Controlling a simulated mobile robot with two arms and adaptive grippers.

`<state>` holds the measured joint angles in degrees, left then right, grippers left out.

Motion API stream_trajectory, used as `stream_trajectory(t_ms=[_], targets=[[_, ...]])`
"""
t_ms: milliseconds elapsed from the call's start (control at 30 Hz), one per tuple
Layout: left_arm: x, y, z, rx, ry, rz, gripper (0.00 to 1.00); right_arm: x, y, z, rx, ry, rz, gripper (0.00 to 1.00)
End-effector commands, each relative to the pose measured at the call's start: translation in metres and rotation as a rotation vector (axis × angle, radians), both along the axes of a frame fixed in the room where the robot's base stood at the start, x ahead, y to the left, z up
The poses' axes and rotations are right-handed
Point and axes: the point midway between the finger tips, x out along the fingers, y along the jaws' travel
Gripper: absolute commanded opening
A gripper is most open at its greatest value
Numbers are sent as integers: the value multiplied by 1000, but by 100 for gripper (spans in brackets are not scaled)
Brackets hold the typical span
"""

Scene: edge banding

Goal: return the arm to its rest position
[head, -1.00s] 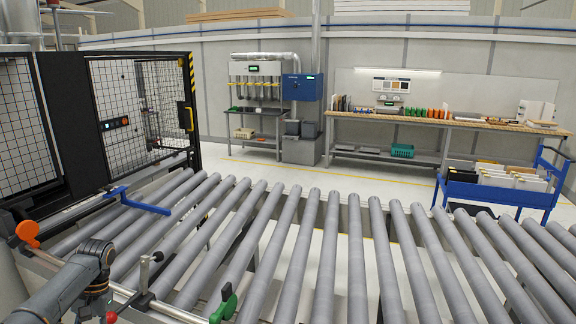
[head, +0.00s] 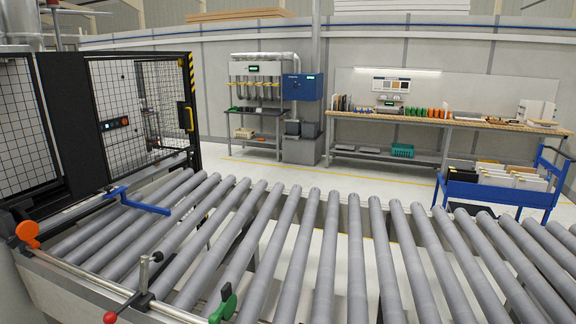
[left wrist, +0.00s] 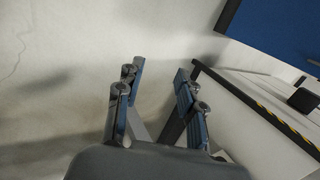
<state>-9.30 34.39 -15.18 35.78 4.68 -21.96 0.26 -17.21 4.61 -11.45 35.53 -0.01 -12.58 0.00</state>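My left gripper (left wrist: 160,90) shows in the left wrist view with its two blue-padded fingers spread apart. It is open and nothing is between the fingers. Pale floor lies behind it, with a blue panel at the upper right. Neither arm shows in the head view now, and my right gripper is in no view.
A roller conveyor (head: 297,245) fills the foreground of the head view. Along its near rail stand an orange knob (head: 27,233), a red ball-ended lever (head: 110,317) and a green handle (head: 223,304). A fenced machine (head: 130,105) stands left. A blue cart (head: 490,190) stands right.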

Motion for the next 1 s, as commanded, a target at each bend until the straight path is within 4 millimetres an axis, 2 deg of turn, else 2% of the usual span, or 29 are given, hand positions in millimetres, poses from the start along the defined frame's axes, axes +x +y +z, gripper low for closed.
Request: stream_trajectory(t_ms=[33,167,200,367,467,600,700,900,933,1000], targets=[[-24,3,-2,1,8,-27,38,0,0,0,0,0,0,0],[-73,8,-3,-6,11,-103,38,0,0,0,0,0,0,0],[-67,-16,-15,-38,-3,-94,38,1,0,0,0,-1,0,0],[-76,-84,-47,-129,-6,-61,38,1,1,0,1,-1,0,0],[-82,-135,-66,-194,-8,-40,38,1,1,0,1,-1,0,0],[-89,-219,-89,-300,-13,-6,38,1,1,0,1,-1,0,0],[-92,-279,-100,-372,-17,17,38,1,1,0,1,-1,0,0],[-94,-381,-108,-495,-24,56,38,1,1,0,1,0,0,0],[-94,-396,-108,-512,-24,61,38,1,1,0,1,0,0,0],[-94,-388,-134,-503,-24,59,38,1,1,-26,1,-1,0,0]])
